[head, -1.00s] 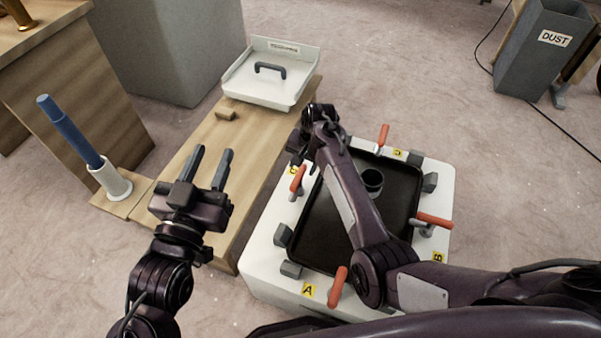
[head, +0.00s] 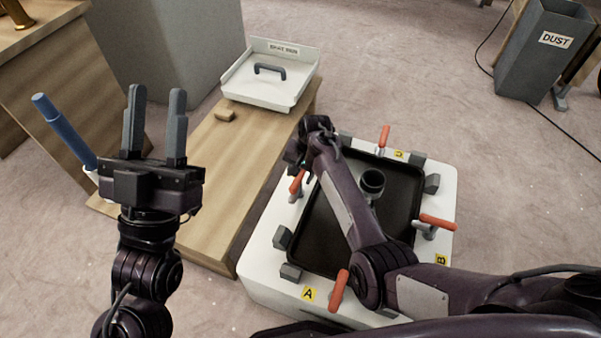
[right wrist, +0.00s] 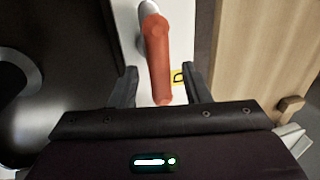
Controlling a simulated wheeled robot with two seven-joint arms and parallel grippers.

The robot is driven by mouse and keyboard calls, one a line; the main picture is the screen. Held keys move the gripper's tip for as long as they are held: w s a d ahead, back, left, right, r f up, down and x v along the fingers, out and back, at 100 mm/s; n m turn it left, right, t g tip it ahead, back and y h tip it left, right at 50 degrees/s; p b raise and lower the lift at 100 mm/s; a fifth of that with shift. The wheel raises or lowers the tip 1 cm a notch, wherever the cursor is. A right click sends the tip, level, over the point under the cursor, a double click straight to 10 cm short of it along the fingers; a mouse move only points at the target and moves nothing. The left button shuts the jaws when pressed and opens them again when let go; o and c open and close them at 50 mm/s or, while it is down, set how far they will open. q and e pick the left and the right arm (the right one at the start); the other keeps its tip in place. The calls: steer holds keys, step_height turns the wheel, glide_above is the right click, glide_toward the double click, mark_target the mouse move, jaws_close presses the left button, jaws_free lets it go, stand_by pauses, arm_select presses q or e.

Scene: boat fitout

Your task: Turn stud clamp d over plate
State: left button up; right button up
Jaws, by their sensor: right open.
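Stud clamp d has an orange handle (head: 297,182), and it stands at the left edge of the white base (head: 262,258). In the right wrist view the handle (right wrist: 159,62) lies along the white border by the yellow D label (right wrist: 177,77), beside the black plate and not over it. My right gripper (right wrist: 160,76) is open, with one finger on each side of the handle's free end. I cannot tell whether they touch. The black plate (head: 322,235) lies on the base, partly covered by my right arm.
Other orange-handled clamps stand near labels A (head: 308,294), B (head: 441,260) and C (head: 399,155). A dark round port (head: 372,183) rises from the plate. A white tray (head: 265,92) sits on the bench (head: 222,200). A blue rod (head: 65,133) stands behind my left gripper.

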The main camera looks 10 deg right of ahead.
jaws_close()
